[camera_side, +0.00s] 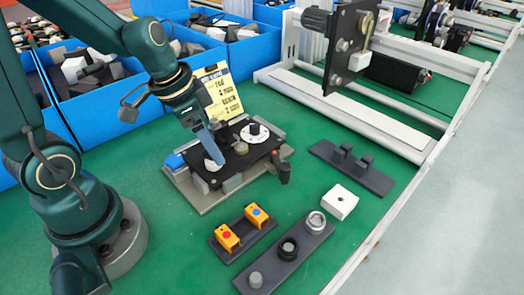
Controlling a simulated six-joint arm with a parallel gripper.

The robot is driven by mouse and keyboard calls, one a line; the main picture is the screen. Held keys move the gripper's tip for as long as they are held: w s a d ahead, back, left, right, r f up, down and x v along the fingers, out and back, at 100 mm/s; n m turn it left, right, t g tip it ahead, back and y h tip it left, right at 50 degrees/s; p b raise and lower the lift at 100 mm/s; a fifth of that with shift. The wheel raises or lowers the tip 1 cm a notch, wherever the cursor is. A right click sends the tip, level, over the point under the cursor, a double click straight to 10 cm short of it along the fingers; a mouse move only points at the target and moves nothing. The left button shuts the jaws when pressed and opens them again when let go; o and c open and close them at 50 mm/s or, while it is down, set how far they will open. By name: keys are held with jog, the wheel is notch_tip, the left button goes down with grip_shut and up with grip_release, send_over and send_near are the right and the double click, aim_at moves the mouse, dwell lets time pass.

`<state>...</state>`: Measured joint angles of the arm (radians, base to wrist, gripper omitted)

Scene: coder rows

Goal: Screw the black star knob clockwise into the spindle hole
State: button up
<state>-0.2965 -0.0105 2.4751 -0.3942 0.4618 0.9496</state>
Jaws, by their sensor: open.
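My gripper (212,150) points down over the left part of a dark fixture plate (229,176) on a grey base. Its blue-grey fingers end close to a pale round part (213,164) on the plate. I cannot tell whether they touch it; nothing is clearly held. A small black knob-like piece (254,130) sits at the centre of a white disc at the plate's back right. I cannot tell for certain whether this is the star knob. The spindle hole cannot be made out at this size. A grey round part (241,148) sits near the plate's middle.
A yellow printed card (220,93) stands behind the fixture. In front lie a holder with two orange blocks (228,237), a dark tray with round parts (254,280), a white block (340,202) and a dark bracket (352,168). Blue bins (105,110) line the back. Green mat is free between them.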

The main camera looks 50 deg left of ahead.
jog(key=n, duration=0.2)
jog(key=n+y, duration=0.1)
jog(key=n, duration=0.1)
jog(key=shift+n+y, duration=0.3)
jog(key=shift+n, duration=0.1)
jog(key=shift+n+y, duration=0.6)
jog(key=shift+n, duration=1.8)
grip_shut()
jog(key=m+h, duration=0.1)
jog(key=m, duration=0.3)
jog(key=m+h, duration=0.1)
jog(key=m, duration=0.5)
jog(key=m+h, duration=0.1)
jog(key=m, duration=0.1)
jog(key=shift+m+h, duration=0.3)
